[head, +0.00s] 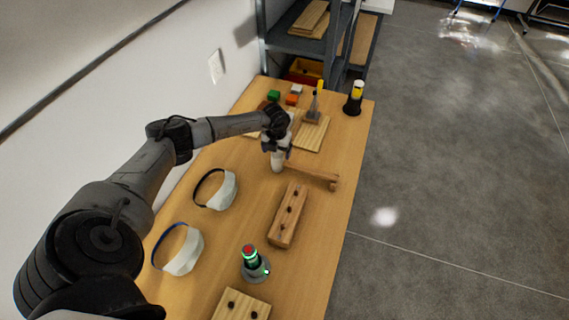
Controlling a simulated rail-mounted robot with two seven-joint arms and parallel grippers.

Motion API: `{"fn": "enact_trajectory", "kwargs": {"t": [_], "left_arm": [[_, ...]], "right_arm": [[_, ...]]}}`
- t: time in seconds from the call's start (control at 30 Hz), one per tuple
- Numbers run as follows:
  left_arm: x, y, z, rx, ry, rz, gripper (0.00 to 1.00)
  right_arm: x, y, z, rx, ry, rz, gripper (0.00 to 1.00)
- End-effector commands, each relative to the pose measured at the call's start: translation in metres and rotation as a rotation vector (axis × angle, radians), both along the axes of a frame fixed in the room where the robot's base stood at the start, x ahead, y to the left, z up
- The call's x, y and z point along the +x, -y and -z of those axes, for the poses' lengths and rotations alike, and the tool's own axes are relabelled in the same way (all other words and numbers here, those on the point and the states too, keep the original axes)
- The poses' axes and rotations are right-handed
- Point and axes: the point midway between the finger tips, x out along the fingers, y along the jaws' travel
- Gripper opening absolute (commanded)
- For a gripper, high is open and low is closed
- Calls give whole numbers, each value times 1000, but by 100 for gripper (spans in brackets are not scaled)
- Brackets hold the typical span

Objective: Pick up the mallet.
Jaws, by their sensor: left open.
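The mallet lies on the wooden workbench below and to the right of my left gripper. Its light wooden handle (312,174) runs to the right, with a thicker end near the bench's right edge. A pale rounded piece shows at the handle's left end, right under the gripper; I cannot tell clearly whether it is the mallet's head. My left gripper (277,154) points down over this left end and is open. Whether its fingers touch the mallet is hidden. My right gripper is not in view.
The workbench (335,140) also bears a wooden block with dark knobs (288,214), two white visors (220,192), a green-lit device with a red top (253,265), boards and coloured blocks at the back, and a dark holder (353,102). A wall stands left; shelves stand behind.

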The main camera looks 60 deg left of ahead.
Motion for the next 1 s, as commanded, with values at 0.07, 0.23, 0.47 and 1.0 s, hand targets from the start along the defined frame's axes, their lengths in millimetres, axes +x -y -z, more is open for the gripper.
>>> {"fn": "enact_trajectory", "kwargs": {"t": [0.07,0.23,0.47,1.0], "left_arm": [[0,1,12,-1,-2,0,82],[0,0,27,1,1,-1,82],[0,0,30,1,1,1,82],[0,0,30,1,1,1,39]], "right_arm": [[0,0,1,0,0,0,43],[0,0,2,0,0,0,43],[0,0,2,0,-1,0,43],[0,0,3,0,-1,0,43]]}}
